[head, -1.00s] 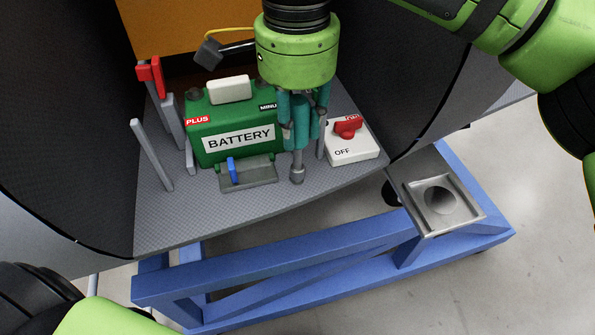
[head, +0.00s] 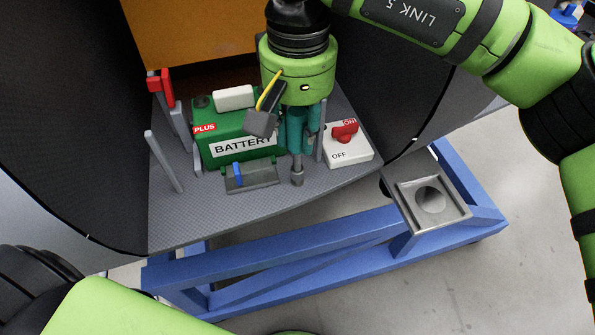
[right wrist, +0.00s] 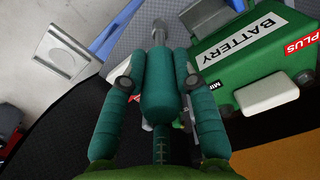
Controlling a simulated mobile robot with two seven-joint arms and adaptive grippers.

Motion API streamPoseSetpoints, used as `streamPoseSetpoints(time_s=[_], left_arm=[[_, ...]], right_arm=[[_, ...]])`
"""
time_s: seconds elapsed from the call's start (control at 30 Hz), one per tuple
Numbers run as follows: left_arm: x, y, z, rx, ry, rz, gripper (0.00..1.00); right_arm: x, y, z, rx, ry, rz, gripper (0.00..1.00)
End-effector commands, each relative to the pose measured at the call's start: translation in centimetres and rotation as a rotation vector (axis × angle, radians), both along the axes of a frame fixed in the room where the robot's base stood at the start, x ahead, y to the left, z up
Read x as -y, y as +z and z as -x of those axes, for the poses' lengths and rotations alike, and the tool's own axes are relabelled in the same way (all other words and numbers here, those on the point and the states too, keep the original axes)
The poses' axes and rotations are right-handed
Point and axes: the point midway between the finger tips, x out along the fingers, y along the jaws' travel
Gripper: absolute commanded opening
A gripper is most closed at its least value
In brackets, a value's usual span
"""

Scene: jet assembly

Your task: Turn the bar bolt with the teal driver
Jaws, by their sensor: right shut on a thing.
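The teal driver (head: 295,128) stands nearly upright in front of the battery's right end, its grey tip (head: 297,178) down near the platform. My right gripper (head: 301,128) is shut on it from above. In the right wrist view, the driver (right wrist: 158,88) sits between the two teal fingers of my right gripper (right wrist: 160,95). The tip is just right of a grey bracket (head: 262,178) with a blue tab. No bar bolt is clearly visible; I cannot tell whether the tip touches one. My left gripper is out of view.
The green battery (head: 215,150) is behind the bracket. A white switch box (head: 352,158) with a red knob is close on the right. Grey posts (head: 164,162) and a red clip (head: 160,88) stand at left. An empty grey tray (head: 405,190) is on the blue frame (head: 300,255).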

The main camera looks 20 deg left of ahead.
Motion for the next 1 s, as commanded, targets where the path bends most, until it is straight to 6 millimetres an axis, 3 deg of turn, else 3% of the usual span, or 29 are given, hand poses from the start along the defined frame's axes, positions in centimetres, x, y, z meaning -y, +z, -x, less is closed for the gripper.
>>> streamPoseSetpoints(time_s=[0.17, 1.0], left_arm=[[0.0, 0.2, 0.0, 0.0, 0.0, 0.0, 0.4], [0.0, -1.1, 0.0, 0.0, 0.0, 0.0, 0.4]], right_arm=[[0.0, 0.0, 0.0, 0.001, 0.117, -0.001, 0.0], [0.0, -1.3, 0.0, 0.002, 0.11, -0.001, 0.0]])
